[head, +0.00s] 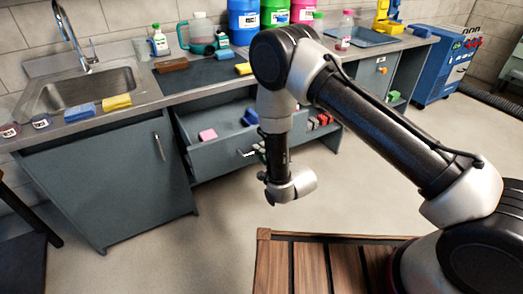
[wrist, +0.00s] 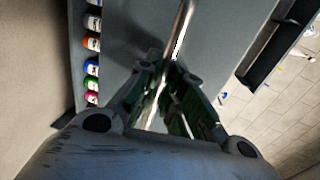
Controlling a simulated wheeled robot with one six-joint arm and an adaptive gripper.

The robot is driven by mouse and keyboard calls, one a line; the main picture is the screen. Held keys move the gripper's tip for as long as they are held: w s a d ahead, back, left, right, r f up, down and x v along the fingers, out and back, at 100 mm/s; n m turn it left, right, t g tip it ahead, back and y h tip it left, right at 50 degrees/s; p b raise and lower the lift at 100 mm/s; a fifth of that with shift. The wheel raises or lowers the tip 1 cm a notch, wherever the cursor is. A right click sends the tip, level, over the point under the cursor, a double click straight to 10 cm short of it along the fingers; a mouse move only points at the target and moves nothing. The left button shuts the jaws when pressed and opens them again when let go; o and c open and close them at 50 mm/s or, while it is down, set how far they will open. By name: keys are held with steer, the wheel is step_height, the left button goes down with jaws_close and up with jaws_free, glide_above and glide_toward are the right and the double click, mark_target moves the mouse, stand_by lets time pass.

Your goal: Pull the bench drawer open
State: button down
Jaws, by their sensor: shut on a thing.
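The bench drawer (head: 215,164) is grey and stands out from under the worktop, with its inside showing in the head view. A pink block (head: 208,135) and a blue object (head: 250,117) lie in it. Its metal bar handle (head: 246,154) is on the front face; the bar also shows in the wrist view (wrist: 184,28). My gripper (head: 260,150) is at the handle, partly hidden by my own wrist in the head view. In the wrist view my gripper's fingers (wrist: 168,82) are closed around the bar.
A grey cupboard door (head: 110,180) with an upright handle is left of the drawer. The worktop (head: 160,84) above carries a sink (head: 90,88), sponges and bottles. A wooden slatted surface (head: 330,262) is in front. Open floor (head: 210,230) lies before the drawer.

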steer(key=shift+s+d, duration=0.25)
steer(key=shift+s, duration=0.2)
steer(key=c, duration=1.5)
jaws_free()
steer(key=shift+c, duration=0.2)
steer(key=v, duration=1.2)
